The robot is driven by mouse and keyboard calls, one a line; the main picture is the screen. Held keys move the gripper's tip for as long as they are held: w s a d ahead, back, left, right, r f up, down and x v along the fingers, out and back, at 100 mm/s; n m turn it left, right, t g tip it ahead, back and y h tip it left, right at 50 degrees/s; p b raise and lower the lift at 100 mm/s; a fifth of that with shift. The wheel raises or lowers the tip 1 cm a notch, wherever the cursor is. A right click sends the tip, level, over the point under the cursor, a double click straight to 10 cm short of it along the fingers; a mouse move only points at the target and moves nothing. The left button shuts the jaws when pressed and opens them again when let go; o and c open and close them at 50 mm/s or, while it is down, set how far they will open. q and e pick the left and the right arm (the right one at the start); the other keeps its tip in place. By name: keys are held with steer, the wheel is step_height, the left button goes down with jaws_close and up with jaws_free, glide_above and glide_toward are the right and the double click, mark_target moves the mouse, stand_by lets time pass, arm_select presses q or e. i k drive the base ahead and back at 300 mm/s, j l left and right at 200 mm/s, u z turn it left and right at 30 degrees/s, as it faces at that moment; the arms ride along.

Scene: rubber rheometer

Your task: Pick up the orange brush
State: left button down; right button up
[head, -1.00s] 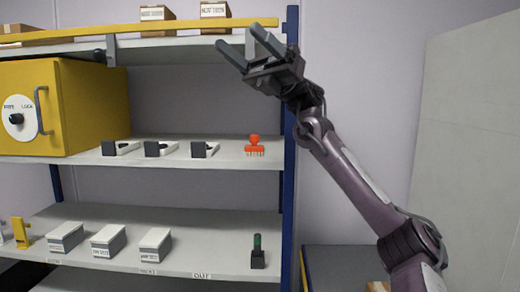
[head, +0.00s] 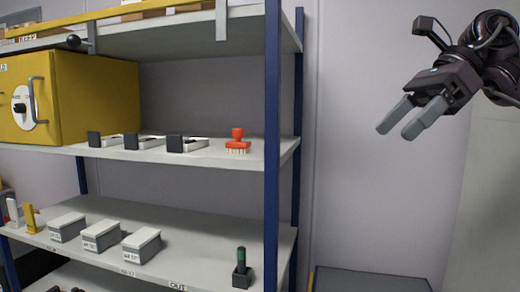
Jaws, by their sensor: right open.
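The orange brush (head: 237,141) stands on the middle shelf in the head view, near the shelf's right end, with its bristles down and its knob up. My right gripper (head: 396,124) is open and empty. It hangs in the air at the upper right, right of the shelf's blue post and well apart from the brush. Its two grey fingers point down and to the left. My left gripper is not in view.
A blue post (head: 272,150) stands at the rack's front right, just right of the brush. Several black-and-white items (head: 187,144) lie left of the brush. A yellow cabinet (head: 95,98) is further left. The lower shelf (head: 190,262) holds grey boxes and a green-handled tool (head: 241,268).

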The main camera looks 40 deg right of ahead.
mark_target(238, 147)
steer(key=i+l, duration=0.15)
steer(key=i, duration=0.35)
steer(key=i+l, duration=0.15)
steer(key=i, duration=0.3)
